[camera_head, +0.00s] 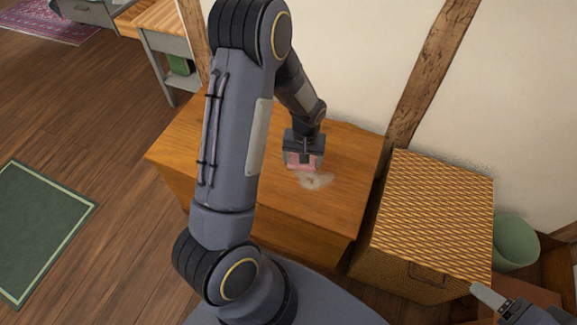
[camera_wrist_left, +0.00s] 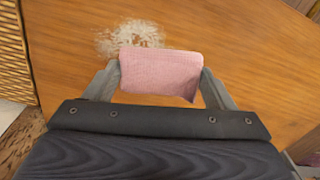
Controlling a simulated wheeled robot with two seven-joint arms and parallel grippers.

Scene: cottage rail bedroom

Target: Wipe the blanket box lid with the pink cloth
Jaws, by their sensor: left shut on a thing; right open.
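The blanket box lid (camera_head: 335,190) is a flat orange-brown wooden top below my left arm. A pale, whitish smudge (camera_head: 316,180) lies on it, and the smudge also shows in the left wrist view (camera_wrist_left: 130,38). My left gripper (camera_head: 304,160) is over the lid, shut on the pink cloth (camera_head: 303,166). In the left wrist view the cloth (camera_wrist_left: 160,75) is a folded pad between the two fingers, beside the smudge. I cannot tell whether it touches the lid. My right gripper (camera_head: 490,298) is at the lower right corner, partly out of frame, away from the lid.
A woven wicker hamper (camera_head: 435,210) stands just right of the blanket box. A green bin (camera_head: 515,240) is beyond it. A wall with timber posts (camera_head: 425,75) runs behind. Wooden floor and a green rug (camera_head: 40,230) lie open to the left.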

